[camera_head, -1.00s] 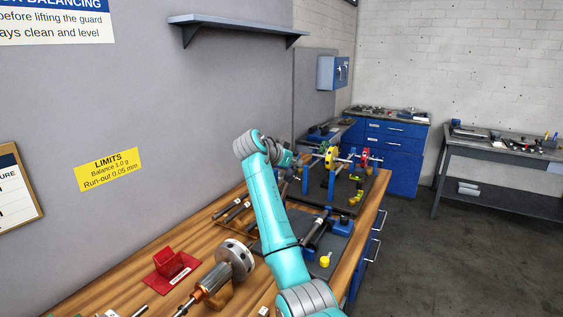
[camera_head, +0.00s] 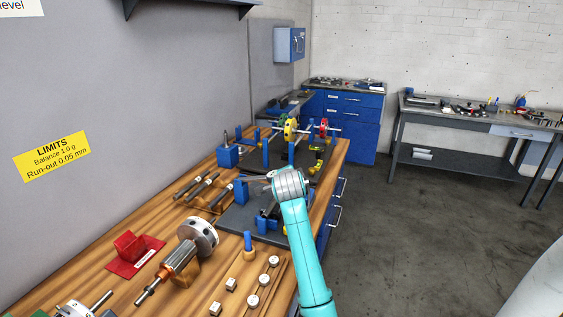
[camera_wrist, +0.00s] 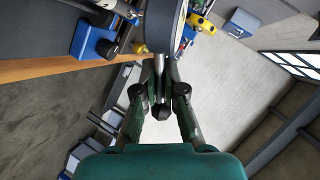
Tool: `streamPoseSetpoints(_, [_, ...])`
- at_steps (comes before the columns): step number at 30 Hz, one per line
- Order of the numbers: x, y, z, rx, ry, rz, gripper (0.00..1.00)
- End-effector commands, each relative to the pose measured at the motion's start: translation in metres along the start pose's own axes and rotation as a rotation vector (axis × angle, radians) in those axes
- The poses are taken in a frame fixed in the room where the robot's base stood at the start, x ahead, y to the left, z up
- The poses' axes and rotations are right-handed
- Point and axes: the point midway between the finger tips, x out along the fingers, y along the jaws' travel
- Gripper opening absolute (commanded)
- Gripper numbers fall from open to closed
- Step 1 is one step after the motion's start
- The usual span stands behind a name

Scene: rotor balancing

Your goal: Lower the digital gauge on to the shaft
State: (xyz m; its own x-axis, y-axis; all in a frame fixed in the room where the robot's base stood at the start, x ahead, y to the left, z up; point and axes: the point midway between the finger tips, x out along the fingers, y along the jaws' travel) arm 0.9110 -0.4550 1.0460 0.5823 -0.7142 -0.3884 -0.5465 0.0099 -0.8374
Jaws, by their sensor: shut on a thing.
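My gripper (camera_wrist: 160,65) is shut on the stem of the digital gauge (camera_wrist: 166,25), whose rounded grey body fills the top middle of the wrist view. Its display is turned out of sight. In the head view the gauge cannot be made out, and my wrist hides most of the gripper. A dark shaft (camera_head: 270,210) lies across blue supports on the grey plate (camera_head: 238,220), partly behind my arm. I cannot tell from these views how large the gap is between gauge and shaft.
A silver rotor (camera_head: 197,237) rests on the wooden bench (camera_head: 195,215) near a red stand (camera_head: 130,246). Several dark rods (camera_head: 200,184) lie behind it. White-topped weights (camera_head: 253,301) line the near edge. A balancing stand with a yellow disc (camera_head: 290,129) stands beyond.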

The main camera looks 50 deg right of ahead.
Motion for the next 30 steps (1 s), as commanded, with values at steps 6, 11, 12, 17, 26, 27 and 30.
streamPoseSetpoints(6, [0.009, 0.031, 0.005, 0.135, -0.031, -0.068, 0.0])
streamPoseSetpoints(11, [0.015, 0.045, 0.01, 0.206, -0.047, -0.106, 0.0])
streamPoseSetpoints(12, [0.016, 0.047, 0.011, 0.219, -0.05, -0.114, 0.0])
streamPoseSetpoints(17, [0.019, 0.054, 0.013, 0.258, -0.058, -0.135, 0.0])
streamPoseSetpoints(26, [0.021, 0.058, 0.016, 0.278, -0.064, -0.143, 0.0])
streamPoseSetpoints(27, [0.021, 0.058, 0.016, 0.278, -0.064, -0.142, 0.0])
streamPoseSetpoints(30, [0.022, 0.059, 0.016, 0.278, -0.064, -0.141, 0.0])
